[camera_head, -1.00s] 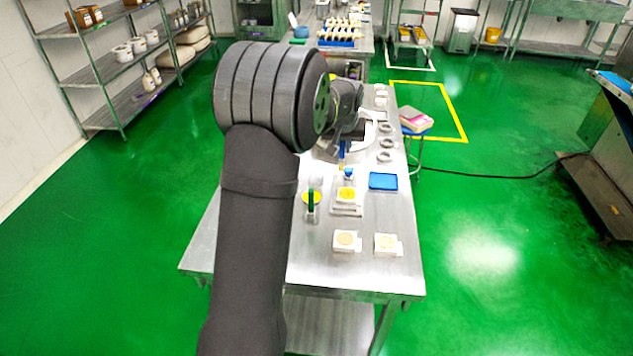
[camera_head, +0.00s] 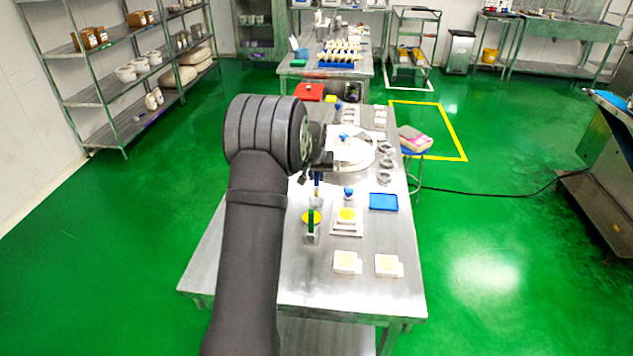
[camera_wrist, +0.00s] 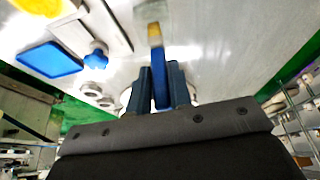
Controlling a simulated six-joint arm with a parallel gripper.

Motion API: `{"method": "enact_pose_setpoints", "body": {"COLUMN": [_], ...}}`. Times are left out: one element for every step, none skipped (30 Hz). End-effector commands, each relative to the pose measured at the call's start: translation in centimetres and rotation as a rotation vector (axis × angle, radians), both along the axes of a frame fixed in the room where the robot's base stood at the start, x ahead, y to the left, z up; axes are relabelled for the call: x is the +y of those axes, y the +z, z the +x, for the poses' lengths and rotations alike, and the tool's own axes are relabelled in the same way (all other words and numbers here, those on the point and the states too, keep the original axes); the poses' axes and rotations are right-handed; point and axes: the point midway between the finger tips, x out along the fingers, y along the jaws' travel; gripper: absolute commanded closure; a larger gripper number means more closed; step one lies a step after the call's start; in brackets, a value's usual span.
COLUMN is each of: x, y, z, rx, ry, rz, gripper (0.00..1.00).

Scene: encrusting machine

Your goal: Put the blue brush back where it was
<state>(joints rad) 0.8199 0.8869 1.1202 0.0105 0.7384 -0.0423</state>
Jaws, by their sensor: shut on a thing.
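My gripper (camera_wrist: 162,88) is shut on the blue brush (camera_wrist: 160,66), with the blue handle between the two fingers and the pale yellowish tip pointing away from them. In the head view the brush (camera_head: 317,186) hangs roughly upright below my gripper (camera_head: 318,170), above the left part of the steel table (camera_head: 270,270). A green upright item (camera_head: 311,221) stands in a small pale holder (camera_head: 311,239) just nearer than the brush. Whether the brush tip touches the table cannot be told.
Right of the brush are a blue-knobbed piece (camera_head: 348,192), a white plate with a yellow disc (camera_head: 347,229) and a blue tray (camera_head: 383,202). A white round machine part (camera_head: 352,154) is behind. The table's near left is clear.

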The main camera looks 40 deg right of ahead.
Motion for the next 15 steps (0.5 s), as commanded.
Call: {"method": "enact_pose_setpoints", "body": {"x": [0.1,0.0,0.0,0.0,0.0,0.0,0.0,0.0,0.0,0.0,0.0,0.0,0.0,0.0,0.0], "y": [-0.9,-1.4,-2.0,-2.3,-2.5,-2.6,-2.6,-2.6,-2.5,-2.5,-2.6,-2.6,-2.6,-2.7,-2.8], "z": [-0.1,0.0,-0.1,0.0,0.0,0.0,0.0,0.0,0.0,0.0,0.0,0.0,0.0,0.0,0.0], "rx": [0.003,0.002,0.002,0.002,0.001,0.000,-0.001,-0.001,-0.001,-0.001,0.000,0.000,0.000,0.000,0.000], "ry": [0.000,0.000,0.000,0.000,0.000,0.000,0.000,0.000,0.000,0.000,0.000,0.000,0.000,0.000,0.000], "rz": [0.003,0.002,0.002,0.002,0.001,0.000,-0.001,-0.001,-0.001,-0.001,0.000,0.000,0.000,0.000,0.000], "gripper": [1.00,1.00,1.00,1.00,1.00,1.00,1.00,1.00,1.00,1.00,1.00,1.00,1.00,1.00,1.00]}}
